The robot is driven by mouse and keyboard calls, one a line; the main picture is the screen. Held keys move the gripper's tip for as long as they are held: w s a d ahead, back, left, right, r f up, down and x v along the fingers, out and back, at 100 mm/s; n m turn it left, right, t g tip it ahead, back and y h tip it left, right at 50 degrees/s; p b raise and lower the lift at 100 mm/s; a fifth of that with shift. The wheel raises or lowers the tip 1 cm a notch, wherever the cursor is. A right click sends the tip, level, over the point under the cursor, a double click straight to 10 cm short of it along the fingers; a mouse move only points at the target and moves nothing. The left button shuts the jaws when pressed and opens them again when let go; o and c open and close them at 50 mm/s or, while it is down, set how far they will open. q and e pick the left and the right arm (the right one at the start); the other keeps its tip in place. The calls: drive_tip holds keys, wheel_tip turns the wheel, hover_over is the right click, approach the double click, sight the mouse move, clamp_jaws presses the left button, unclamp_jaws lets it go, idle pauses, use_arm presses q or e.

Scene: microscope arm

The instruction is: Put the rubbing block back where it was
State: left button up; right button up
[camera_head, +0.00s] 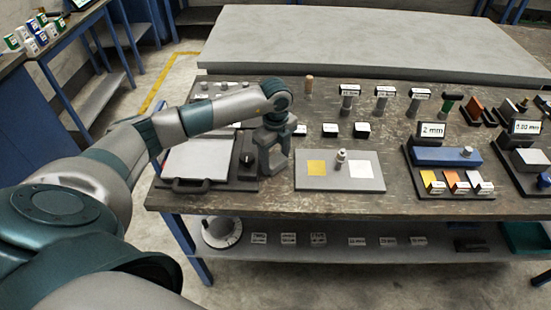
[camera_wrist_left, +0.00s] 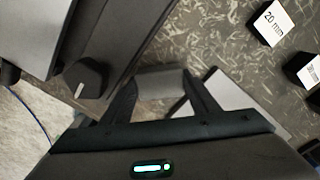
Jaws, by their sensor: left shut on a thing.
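My left gripper (camera_head: 273,160) is over the worktable, between the flat device with the black knob and the grey plate with yellow and white squares. In the left wrist view my left gripper (camera_wrist_left: 162,95) is shut on a plain grey block (camera_wrist_left: 160,82), which I take to be the rubbing block. The block sits between the two dark fingers, and its lower part is hidden by the gripper body. In the head view the block cannot be made out clearly. My right gripper is not in view.
The grey plate (camera_head: 309,183) bears a small metal weight-like piece (camera_head: 340,158). The device (camera_head: 202,158) with its knob (camera_wrist_left: 90,78) stands close on the left. Small labelled blocks (camera_wrist_left: 270,22) stand behind. A blue block stand (camera_head: 445,156) is farther right.

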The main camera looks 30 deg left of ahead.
sight(276, 160)
use_arm(q)
drive_tip(key=shift+f, duration=0.15)
drive_tip(key=o, duration=0.8)
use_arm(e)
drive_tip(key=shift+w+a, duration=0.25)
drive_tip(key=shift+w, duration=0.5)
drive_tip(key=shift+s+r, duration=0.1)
use_arm(q)
drive_tip(key=shift+r, duration=0.25)
drive_tip(key=shift+w+r, duration=0.1)
drive_tip(key=shift+r, duration=0.25)
wheel_tip(276, 160, up, 11)
drive_tip(key=b, duration=0.3)
drive_tip(key=shift+r, duration=0.1)
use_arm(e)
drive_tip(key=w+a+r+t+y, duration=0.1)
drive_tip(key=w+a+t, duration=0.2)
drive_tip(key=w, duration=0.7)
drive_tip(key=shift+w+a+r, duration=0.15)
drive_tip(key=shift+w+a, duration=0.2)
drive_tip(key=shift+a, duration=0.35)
